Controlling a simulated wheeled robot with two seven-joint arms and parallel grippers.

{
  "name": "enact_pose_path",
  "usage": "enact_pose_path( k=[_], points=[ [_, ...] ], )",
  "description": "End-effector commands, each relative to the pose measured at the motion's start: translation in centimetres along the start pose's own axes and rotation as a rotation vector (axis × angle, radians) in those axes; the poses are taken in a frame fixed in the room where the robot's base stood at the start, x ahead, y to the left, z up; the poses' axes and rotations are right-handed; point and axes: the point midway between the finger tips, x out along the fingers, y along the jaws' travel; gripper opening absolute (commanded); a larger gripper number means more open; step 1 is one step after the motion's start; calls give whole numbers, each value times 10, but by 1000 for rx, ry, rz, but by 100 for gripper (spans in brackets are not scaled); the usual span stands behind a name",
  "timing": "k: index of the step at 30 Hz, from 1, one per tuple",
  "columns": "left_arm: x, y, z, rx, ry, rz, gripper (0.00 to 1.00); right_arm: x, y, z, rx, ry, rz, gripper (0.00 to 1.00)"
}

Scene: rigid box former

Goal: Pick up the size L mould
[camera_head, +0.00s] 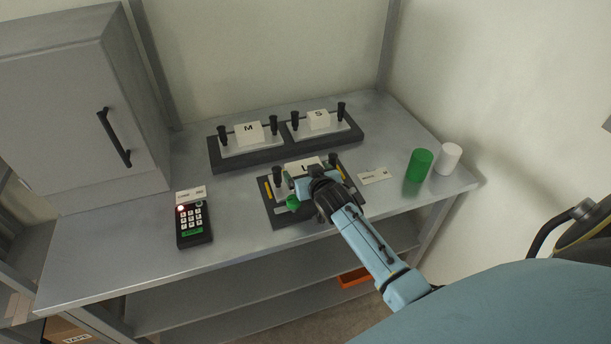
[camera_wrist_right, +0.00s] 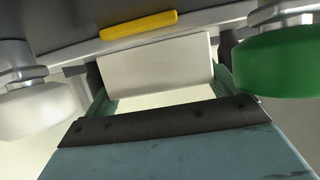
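The size L mould (camera_head: 303,164) is a pale block marked L with a black-topped handle on each side. It sits on a dark base on the table, and my right arm partly hides it. My right gripper (camera_head: 291,186) is at the front of this mould. In the right wrist view its teal fingers (camera_wrist_right: 162,92) stand wide apart, and a white block (camera_wrist_right: 155,65) spans the gap; firm contact is not clear. A green rounded knob (camera_wrist_right: 283,60) and a white one (camera_wrist_right: 38,108) lie either side. My left gripper is out of view.
The M mould (camera_head: 249,133) and S mould (camera_head: 318,120) stand on a dark rack behind. A keypad (camera_head: 194,225) stands left. A card (camera_head: 374,176), a green cylinder (camera_head: 419,165) and a white cylinder (camera_head: 448,158) are right. A grey cabinet (camera_head: 60,110) stands far left.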

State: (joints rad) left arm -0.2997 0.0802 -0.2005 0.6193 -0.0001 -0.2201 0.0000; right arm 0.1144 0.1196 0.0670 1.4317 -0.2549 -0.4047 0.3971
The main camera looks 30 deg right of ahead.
Motion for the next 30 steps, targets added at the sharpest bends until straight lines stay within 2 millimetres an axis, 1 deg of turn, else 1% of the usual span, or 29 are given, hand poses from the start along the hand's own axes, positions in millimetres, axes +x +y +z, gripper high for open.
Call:
enact_pose_path(
  k=[1,2,12,13,19,22,26,30],
  points=[
    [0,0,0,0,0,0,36,0,0,0,0,0,0,79],
    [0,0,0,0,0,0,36,0,0,0,0,0,0,75],
    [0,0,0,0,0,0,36,0,0,0,0,-1,0,31],
    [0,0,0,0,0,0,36,0,-1,-5,0,11,-2,31],
    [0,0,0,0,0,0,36,0,0,-6,1,10,-2,31],
    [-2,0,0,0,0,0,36,-3,0,-12,1,12,-1,31],
    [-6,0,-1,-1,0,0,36,-10,0,-30,1,15,-2,31],
    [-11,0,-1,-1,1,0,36,-20,0,-54,1,16,-2,31]
  ],
)
